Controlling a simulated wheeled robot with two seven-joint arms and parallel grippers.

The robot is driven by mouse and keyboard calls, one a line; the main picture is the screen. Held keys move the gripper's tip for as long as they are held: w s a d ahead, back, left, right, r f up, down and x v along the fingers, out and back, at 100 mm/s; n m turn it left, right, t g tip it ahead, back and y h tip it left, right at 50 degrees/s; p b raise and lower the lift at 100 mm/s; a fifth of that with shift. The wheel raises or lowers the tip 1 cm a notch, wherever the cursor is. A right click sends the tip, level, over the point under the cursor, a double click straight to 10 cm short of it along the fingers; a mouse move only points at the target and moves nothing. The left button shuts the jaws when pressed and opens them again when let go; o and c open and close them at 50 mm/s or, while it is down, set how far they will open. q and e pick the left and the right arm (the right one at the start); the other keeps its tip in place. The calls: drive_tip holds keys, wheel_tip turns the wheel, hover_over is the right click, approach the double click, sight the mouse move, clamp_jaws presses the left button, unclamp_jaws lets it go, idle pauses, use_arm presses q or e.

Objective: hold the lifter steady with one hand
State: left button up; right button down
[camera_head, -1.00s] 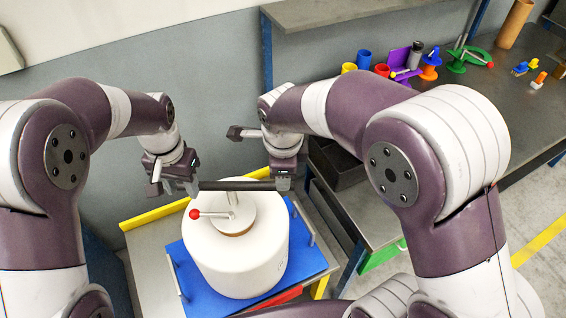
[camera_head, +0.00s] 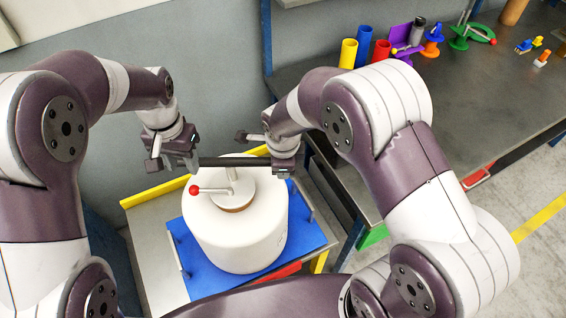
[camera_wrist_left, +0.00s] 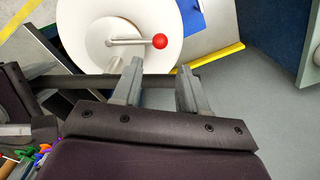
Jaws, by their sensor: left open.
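The lifter has a dark horizontal bar (camera_head: 232,161), a metal stem and a lever with a red ball (camera_head: 194,190). Its stem stands in the top of a large white yarn bobbin (camera_head: 235,235). My left gripper (camera_head: 174,164) is at the bar's left end. In the left wrist view its two fingers (camera_wrist_left: 155,78) are apart, with the bar (camera_wrist_left: 155,81) crossing near them; I cannot tell if they touch it. My right gripper (camera_head: 283,168) is at the bar's right end and hides that end. Its jaws do not show clearly.
The bobbin stands on a blue mat (camera_head: 304,237) on a low stand with a yellow edge strip (camera_head: 150,196). To the right, a dark table (camera_head: 440,110) carries yellow, blue and red cylinders and other small parts. Grey wall stands behind.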

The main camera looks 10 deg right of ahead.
use_arm(q)
clamp_jaws()
drive_tip(key=s+d+n+t, duration=0.1)
drive_tip(key=t, duration=0.1)
drive_tip(key=s+d+n+t, duration=0.1)
drive_tip(key=shift+s+d+r+t+h, duration=0.1)
drive_tip(key=shift+s+t+h, duration=0.25)
drive_tip(key=shift+t+h, duration=0.05)
